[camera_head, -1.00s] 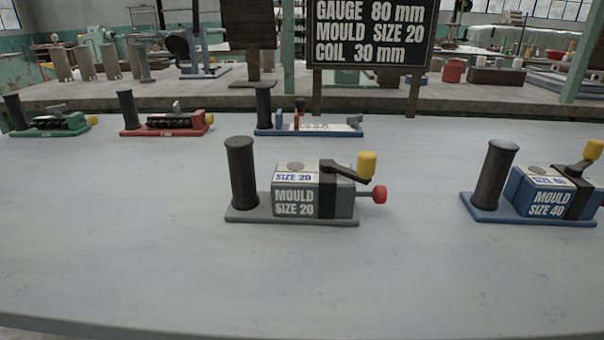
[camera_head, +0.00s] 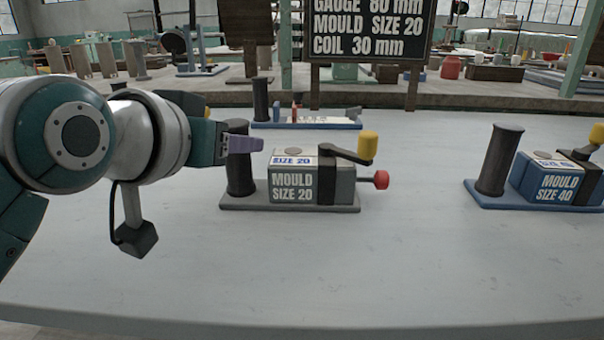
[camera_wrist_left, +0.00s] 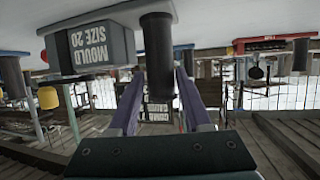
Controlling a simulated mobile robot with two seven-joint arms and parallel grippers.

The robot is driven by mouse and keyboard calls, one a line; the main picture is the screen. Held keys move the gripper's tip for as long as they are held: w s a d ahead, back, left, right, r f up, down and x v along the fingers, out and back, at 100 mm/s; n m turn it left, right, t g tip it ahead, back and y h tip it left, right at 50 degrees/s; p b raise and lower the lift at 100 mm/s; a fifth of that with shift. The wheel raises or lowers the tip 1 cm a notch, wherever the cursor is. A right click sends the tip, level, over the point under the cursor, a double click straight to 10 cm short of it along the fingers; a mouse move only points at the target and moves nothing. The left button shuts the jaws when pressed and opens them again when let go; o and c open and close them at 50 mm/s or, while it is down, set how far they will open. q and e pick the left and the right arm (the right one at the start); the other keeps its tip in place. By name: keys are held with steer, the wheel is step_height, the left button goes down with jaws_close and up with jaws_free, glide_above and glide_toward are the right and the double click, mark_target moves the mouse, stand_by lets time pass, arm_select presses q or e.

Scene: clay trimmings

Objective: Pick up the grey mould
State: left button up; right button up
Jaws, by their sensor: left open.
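The grey mould (camera_head: 312,185) stands on its grey base plate in the middle of the table, labelled "MOULD SIZE 20". It has a black upright post at its left end, a yellow-knobbed crank and a red knob at its right. My left gripper (camera_head: 245,145) comes in from the left at the height of the post. One purple finger crosses in front of the post and hides part of it. In the left wrist view, which is upside down, the mould (camera_wrist_left: 90,45) shows, and the open fingers (camera_wrist_left: 159,73) lie on either side of the post, without visible grip.
A blue mould (camera_head: 555,182) labelled "SIZE 40" stands to the right. Another blue-based device (camera_head: 307,124) is behind the grey mould. A sign (camera_head: 370,32) reads "MOULD SIZE 20". The table front is clear. A red device (camera_wrist_left: 270,45) shows in the wrist view.

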arm_select(q)
steer(key=b+x, duration=0.2)
steer(key=x, duration=0.2)
steer(key=shift+w+f, duration=0.15)
steer(key=shift+w, duration=0.05)
steer(key=shift+w+d, duration=0.1)
steer(key=shift+w, duration=0.2)
jaws_close()
stand_by(1.0)
